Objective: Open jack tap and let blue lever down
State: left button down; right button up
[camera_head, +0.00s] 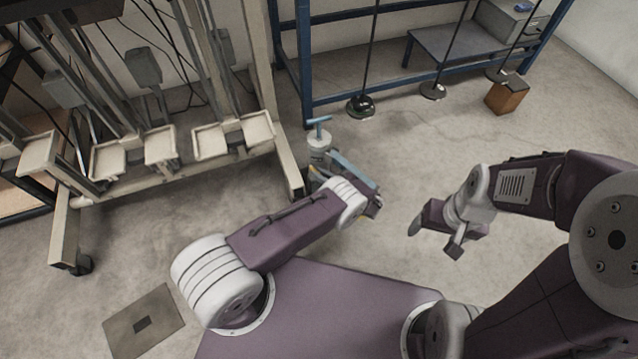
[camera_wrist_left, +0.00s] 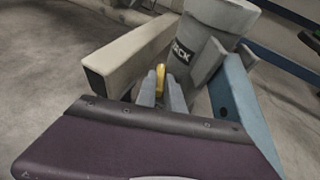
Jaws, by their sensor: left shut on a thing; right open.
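The jack (camera_head: 318,143) stands on the floor by the beige frame's foot, with a blue T-shaped top. In the left wrist view the jack (camera_wrist_left: 218,18) is a grey cylinder with a partly hidden dark label. The yellow jack tap (camera_wrist_left: 160,74) is at its base. My left gripper (camera_wrist_left: 161,92) is shut on the tap, its two grey fingers on either side. The blue lever (camera_head: 352,168) slopes down to the right from the jack; it also shows in the left wrist view (camera_wrist_left: 232,92). My right gripper (camera_head: 435,240) is open and empty above the floor, right of the lever.
A beige frame (camera_head: 185,172) with several pedals stands at left. A blue rack (camera_head: 306,65) stands behind, with hanging rods and dark round weights (camera_head: 361,106). A brown block (camera_head: 507,95) is at the right. Floor between the rack and my right gripper is clear.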

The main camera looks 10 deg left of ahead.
pick_arm(q)
jog(key=shift+w+f, duration=0.1)
jog(key=shift+f, duration=0.05)
jog(key=shift+g, duration=0.3)
pick_arm(e)
jog(key=shift+f, duration=0.5)
pick_arm(q)
jog(key=c, duration=1.4)
grip_release()
jog(key=shift+r, duration=0.2)
jog(key=shift+c, duration=0.2)
jog(key=shift+d, duration=0.1)
